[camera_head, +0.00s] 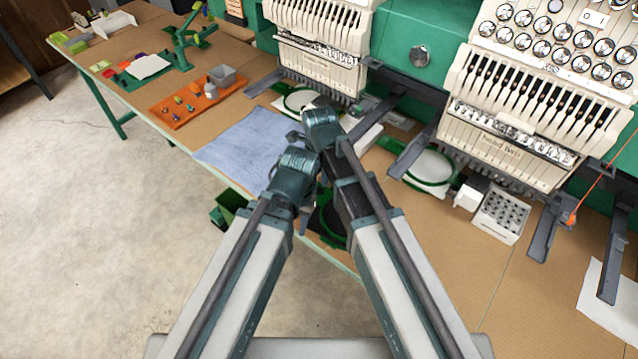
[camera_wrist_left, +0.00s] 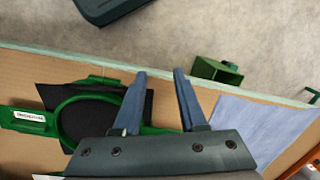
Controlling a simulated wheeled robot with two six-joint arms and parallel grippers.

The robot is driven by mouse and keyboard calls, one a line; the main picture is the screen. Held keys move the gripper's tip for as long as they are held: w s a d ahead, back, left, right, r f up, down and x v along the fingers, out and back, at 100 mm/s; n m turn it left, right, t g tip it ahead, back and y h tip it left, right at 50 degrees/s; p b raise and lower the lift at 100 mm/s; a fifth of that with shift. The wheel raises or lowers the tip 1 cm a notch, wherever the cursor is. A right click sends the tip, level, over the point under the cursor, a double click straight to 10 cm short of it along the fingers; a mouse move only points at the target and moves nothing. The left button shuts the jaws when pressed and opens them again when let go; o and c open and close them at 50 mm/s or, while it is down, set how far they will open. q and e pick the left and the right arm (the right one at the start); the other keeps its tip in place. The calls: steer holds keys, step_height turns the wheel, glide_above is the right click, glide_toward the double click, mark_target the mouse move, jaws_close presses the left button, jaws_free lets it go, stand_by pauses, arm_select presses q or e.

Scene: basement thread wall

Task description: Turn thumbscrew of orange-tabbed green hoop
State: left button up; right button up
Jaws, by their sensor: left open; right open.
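A green hoop (camera_wrist_left: 60,114) with black fabric lies at the table's front edge in the left wrist view. A green bracket with a white label (camera_wrist_left: 28,119) sits at its left side. In the head view the hoop (camera_head: 328,236) is largely hidden behind my arms. No orange tab shows on it, and I cannot make out its thumbscrew. My left gripper (camera_wrist_left: 160,74) is open and empty, its fingers over the hoop's right side; I cannot tell if they touch it. My right gripper (camera_head: 320,117) is open, farther back near the first machine head; its fingers are mostly hidden.
Green hoops with white fabric (camera_head: 432,168) (camera_head: 300,101) sit under the machine heads. A blue cloth (camera_head: 245,143) lies left of my arms. An orange tray (camera_head: 190,103) and a perforated white box (camera_head: 500,217) stand on the table. A green bin (camera_wrist_left: 216,70) is beyond the edge.

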mark_target(319, 188)
step_height(319, 188, up, 14)
steer(key=p, duration=1.3)
steer(key=shift+p, duration=0.3)
steer(key=shift+f, duration=0.15)
